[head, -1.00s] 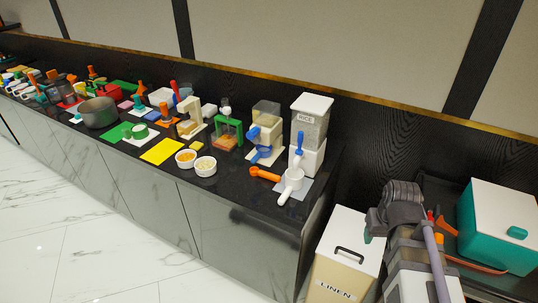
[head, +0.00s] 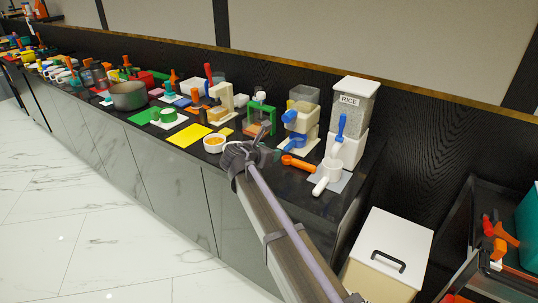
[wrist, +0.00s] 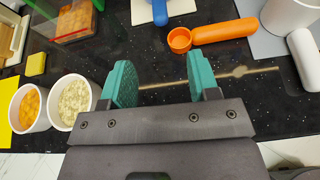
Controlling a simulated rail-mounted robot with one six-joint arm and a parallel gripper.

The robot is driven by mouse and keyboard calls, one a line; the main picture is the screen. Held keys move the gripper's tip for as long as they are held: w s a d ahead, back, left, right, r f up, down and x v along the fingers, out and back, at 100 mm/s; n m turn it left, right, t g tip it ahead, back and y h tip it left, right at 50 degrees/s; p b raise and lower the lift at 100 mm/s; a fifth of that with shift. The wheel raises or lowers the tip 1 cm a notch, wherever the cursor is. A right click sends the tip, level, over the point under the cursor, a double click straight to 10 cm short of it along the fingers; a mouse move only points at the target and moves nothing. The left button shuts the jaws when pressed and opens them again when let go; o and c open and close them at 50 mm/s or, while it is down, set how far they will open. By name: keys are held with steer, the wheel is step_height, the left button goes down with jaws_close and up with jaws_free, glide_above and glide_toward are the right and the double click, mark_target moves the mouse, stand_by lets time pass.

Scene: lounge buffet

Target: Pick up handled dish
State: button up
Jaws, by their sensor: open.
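A white round dish with a thick white handle (head: 328,176) stands on a grey mat below the rice dispenser. In the wrist view the dish (wrist: 292,14) is cut off at the top right corner, with its handle (wrist: 303,57) pointing toward me. Other handled dishes are on the counter, and I cannot tell which one the task means. My gripper (wrist: 158,80) is open and empty, its teal jaws over bare dark counter. The white dish is right of it. In the head view my gripper (head: 266,143) hangs by the counter's front edge, partly hiding things behind it.
An orange scoop (wrist: 215,33) lies beyond the jaws. Bowls of orange (wrist: 28,105) and pale food (wrist: 72,101) stand left. A blue-handled dish (head: 294,143) is under another dispenser. The rice dispenser (head: 354,103) is tall. A linen bin (head: 400,238) stands right of the counter.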

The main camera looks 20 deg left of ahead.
mark_target(285, 148)
steer(key=shift+a+r+n, duration=0.15)
steer(key=shift+a+n, duration=0.05)
steer(key=shift+n, duration=0.1)
steer(key=shift+w+d, duration=0.15)
steer(key=shift+w, duration=0.05)
steer(key=b+x, duration=0.2)
steer(key=x, duration=0.3)
steer(key=shift+w+d, duration=0.2)
steer(key=shift+w, duration=0.05)
steer(key=b+x, duration=0.2)
steer(key=x, duration=0.3)
steer(key=shift+a+f, duration=0.1)
steer(key=shift+f, duration=0.15)
steer(key=shift+w, duration=0.1)
steer(key=shift+r, duration=0.1)
jaws_close()
